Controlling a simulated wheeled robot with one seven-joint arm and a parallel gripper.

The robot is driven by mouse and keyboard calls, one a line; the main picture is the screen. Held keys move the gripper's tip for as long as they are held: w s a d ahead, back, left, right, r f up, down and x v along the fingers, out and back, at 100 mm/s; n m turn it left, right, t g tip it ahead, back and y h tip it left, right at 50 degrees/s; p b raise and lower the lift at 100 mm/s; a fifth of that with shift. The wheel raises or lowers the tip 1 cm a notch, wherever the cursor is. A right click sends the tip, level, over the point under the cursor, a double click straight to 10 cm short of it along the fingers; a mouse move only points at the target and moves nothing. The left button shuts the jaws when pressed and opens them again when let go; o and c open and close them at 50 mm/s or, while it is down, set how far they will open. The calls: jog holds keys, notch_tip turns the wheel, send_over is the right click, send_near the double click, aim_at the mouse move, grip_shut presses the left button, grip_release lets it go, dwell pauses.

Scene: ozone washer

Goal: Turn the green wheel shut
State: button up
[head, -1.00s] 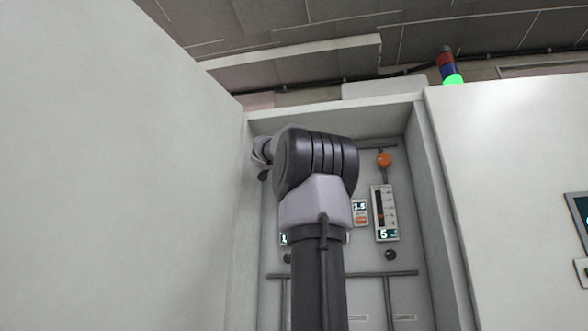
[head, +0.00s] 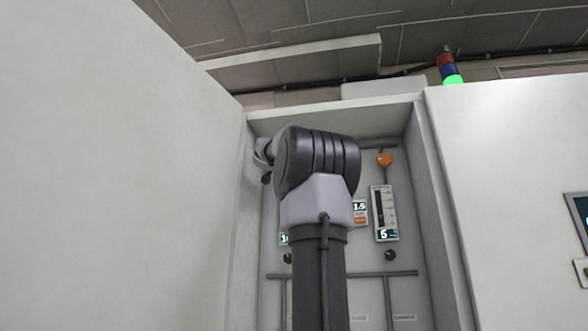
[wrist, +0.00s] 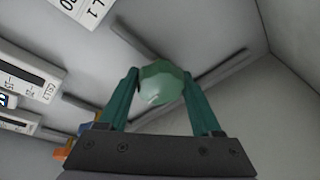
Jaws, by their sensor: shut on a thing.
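The green wheel (wrist: 162,83) shows in the wrist view as a pale green, faceted knob on a grey pipe. My gripper (wrist: 163,88) has its two teal fingers on either side of it and is shut on it. In the head view my own arm covers the wheel and most of my gripper. Only a part of my wrist shows there, at the upper left inside the cabinet recess.
An orange knob (head: 384,159) sits on a pipe right of my arm, above a gauge (head: 384,213) reading 5. The recess has close side walls, with a large pale panel (head: 110,180) at left.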

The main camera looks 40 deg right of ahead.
jog(key=n, duration=0.2)
jog(key=n+t, duration=0.1)
jog(key=n, duration=0.2)
jog(key=shift+n+t+y, duration=0.3)
jog(key=n, duration=0.3)
jog(key=n+t+y, duration=0.1)
jog(key=n, duration=0.1)
jog(key=shift+n+t+y, duration=0.3)
jog(key=shift+n, duration=0.1)
jog(key=n+y, duration=0.1)
jog(key=n, duration=0.2)
jog(key=n+y, duration=0.1)
jog(key=n, duration=0.1)
jog(key=shift+w+a+n+t, duration=0.1)
jog(key=shift+w+n+t, duration=0.05)
jog(key=shift+n+t, duration=0.25)
jog(key=n+y, duration=0.1)
jog(key=n, duration=0.3)
jog(key=n+y, duration=0.1)
jog(key=n, duration=0.3)
jog(key=shift+n+g, duration=0.3)
jog(key=shift+n, duration=0.1)
jog(key=n+g+y, duration=0.1)
jog(key=n, duration=0.3)
jog(key=shift+f, duration=0.1)
jog(key=n+g, duration=0.1)
jog(key=n, duration=0.2)
jog(key=shift+n, duration=0.3)
jog(key=shift+n+g, duration=0.7)
jog(key=shift+n, duration=1.1)
